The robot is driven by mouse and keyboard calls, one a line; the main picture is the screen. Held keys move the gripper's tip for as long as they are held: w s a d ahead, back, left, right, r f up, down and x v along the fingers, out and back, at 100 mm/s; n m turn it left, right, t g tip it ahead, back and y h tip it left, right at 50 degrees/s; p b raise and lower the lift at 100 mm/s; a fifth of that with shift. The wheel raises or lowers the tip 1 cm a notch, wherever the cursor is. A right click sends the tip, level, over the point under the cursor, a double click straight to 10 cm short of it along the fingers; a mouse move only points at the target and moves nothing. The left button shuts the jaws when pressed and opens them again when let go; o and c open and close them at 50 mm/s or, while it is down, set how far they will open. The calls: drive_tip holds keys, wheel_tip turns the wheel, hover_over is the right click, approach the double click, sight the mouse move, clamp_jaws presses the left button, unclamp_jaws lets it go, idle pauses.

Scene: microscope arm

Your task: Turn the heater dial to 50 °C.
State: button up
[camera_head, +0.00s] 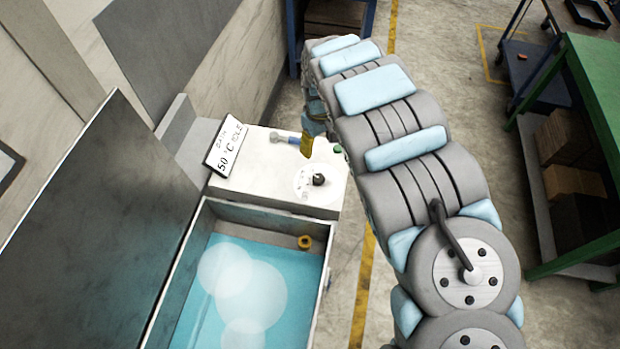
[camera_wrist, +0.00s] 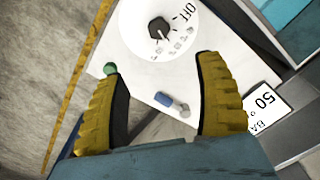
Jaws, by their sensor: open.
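The heater dial is a black knob (camera_head: 319,179) on a round white scale on the white heater top. In the wrist view the dial (camera_wrist: 159,28) lies beyond my fingertips, with "OFF" on its scale at the upper right. Its exact setting is too small to read. A card (camera_head: 226,146) reading "50 °C" stands on the unit; part of it shows in the wrist view (camera_wrist: 265,104). My gripper (camera_wrist: 162,64) has two yellow fingers wide apart with nothing between the tips, and is apart from the dial. In the head view one yellow finger shows above the panel, behind the dial.
A green button (camera_wrist: 110,69) and a small blue-and-grey part (camera_wrist: 170,102) are on the panel near my fingers. An open bath with blue water (camera_head: 255,290) lies in front of the panel, its raised lid (camera_head: 95,210) at left. A green table (camera_head: 595,85) stands at right.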

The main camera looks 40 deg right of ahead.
drive_tip(key=b, duration=0.3)
hover_over(319, 177)
wheel_tip(319, 177, down, 7)
drive_tip(key=shift+a+f, duration=0.2)
drive_tip(key=shift+f, duration=4.2)
drive_tip(key=shift+w+f, duration=0.1)
drive_tip(key=shift+f, duration=0.75)
drive_tip(key=c, duration=1.2)
drive_tip(key=shift+d+n, duration=0.1)
drive_tip(key=shift+n, duration=0.4)
